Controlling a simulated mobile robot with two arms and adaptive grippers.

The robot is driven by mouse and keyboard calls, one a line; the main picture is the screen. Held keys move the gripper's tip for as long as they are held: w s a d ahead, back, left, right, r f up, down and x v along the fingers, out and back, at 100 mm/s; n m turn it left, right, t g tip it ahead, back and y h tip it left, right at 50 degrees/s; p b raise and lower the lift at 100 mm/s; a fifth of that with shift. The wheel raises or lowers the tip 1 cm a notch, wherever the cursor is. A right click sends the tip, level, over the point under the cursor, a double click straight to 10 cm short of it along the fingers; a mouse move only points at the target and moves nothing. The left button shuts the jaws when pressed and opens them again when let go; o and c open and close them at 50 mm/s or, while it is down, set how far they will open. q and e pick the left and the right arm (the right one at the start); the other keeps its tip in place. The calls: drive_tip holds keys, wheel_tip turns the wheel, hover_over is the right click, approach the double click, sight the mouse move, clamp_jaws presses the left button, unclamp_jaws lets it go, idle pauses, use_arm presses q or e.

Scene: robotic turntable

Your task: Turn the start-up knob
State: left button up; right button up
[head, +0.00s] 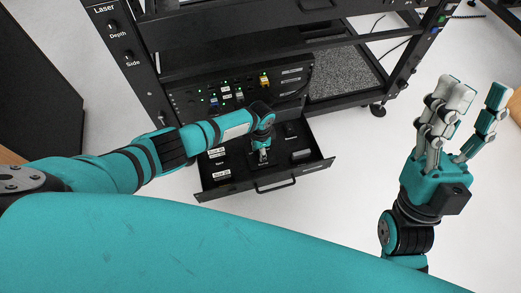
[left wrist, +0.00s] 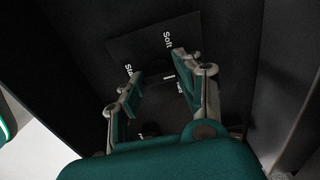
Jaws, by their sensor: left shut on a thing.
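My left gripper (head: 263,153) reaches down into an open black drawer (head: 228,183) below the rack's control panel. In the left wrist view its two teal and grey fingers (left wrist: 165,92) stand on either side of a dark knob (left wrist: 158,80) and are shut on it. The knob is hard to make out against the dark plate (left wrist: 135,45). Partly covered white lettering, including "Soft", surrounds it. In the head view the gripper hides most of the knob. My right gripper (head: 468,115) is raised at the right, its fingers spread and empty, away from the rack.
The panel (head: 215,95) with several lights and switches stands behind my left arm. The drawer also holds labelled controls and a dark block (head: 301,155). The drawer front has a handle (head: 275,184). Rack posts stand left and right. Pale floor is clear in front of the drawer.

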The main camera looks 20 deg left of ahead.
use_arm(q)
drive_tip(key=o, duration=1.1)
drive_tip(key=shift+o, duration=0.2)
drive_tip(key=shift+r, duration=0.15)
wheel_tip(320, 180, up, 12)
